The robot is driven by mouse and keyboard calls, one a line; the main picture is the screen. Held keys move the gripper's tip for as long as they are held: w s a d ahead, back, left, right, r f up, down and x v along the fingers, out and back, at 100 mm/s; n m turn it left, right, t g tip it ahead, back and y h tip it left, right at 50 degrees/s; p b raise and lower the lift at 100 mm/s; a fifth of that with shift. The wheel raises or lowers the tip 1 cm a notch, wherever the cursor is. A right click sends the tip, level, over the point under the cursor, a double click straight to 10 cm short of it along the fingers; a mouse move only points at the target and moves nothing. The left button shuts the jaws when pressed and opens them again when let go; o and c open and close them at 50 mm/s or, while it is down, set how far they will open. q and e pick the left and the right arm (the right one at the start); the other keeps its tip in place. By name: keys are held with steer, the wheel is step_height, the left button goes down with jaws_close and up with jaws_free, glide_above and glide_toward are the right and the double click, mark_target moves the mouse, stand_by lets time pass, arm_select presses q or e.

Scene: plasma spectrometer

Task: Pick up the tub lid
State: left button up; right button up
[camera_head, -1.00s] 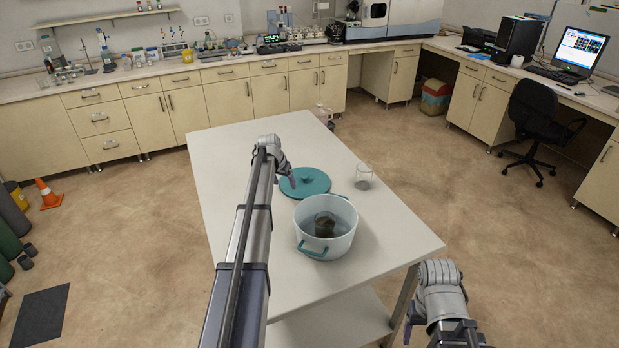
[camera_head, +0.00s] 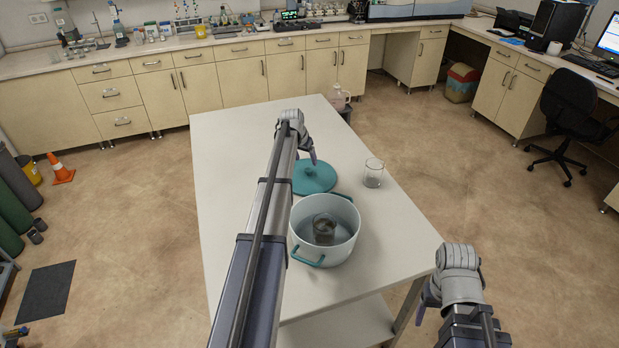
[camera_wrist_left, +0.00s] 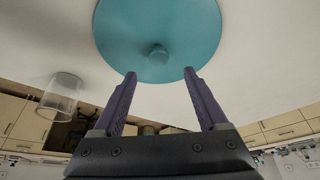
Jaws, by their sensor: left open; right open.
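The teal tub lid (camera_head: 318,180) lies flat on the white table, just behind the tub, with a round knob on top. In the left wrist view the lid (camera_wrist_left: 150,25) and its knob (camera_wrist_left: 158,54) lie beyond the fingertips, between their lines. My left gripper (camera_head: 312,160) is above the lid, open and empty; its two purple fingers (camera_wrist_left: 160,75) stand apart. The white tub (camera_head: 340,255) with teal handles stands uncovered, with a dark-filled glass beaker (camera_head: 324,230) inside. My right gripper (camera_head: 424,310) hangs off the table's right front side; its fingers are partly hidden.
An empty glass beaker (camera_head: 373,174) stands on the table right of the lid; it also shows in the left wrist view (camera_wrist_left: 61,95). The table (camera_head: 225,150) is bare to the left and back. A jug (camera_head: 339,97) stands beyond its far edge.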

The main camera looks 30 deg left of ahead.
mark_target(308, 169)
arm_select(q)
steer(key=shift+b+x, duration=0.3)
steer(key=shift+x, duration=0.45)
arm_select(e)
steer(key=shift+f, duration=0.65)
arm_select(q)
steer(key=b+x, duration=0.5)
steer(key=shift+s+d+f, duration=0.1)
steer(key=shift+s+f, duration=0.1)
steer(key=shift+s, duration=0.05)
steer(key=shift+r, duration=0.1)
arm_select(e)
step_height(308, 169, down, 5)
steer(key=shift+r, duration=0.1)
arm_select(q)
jaws_close()
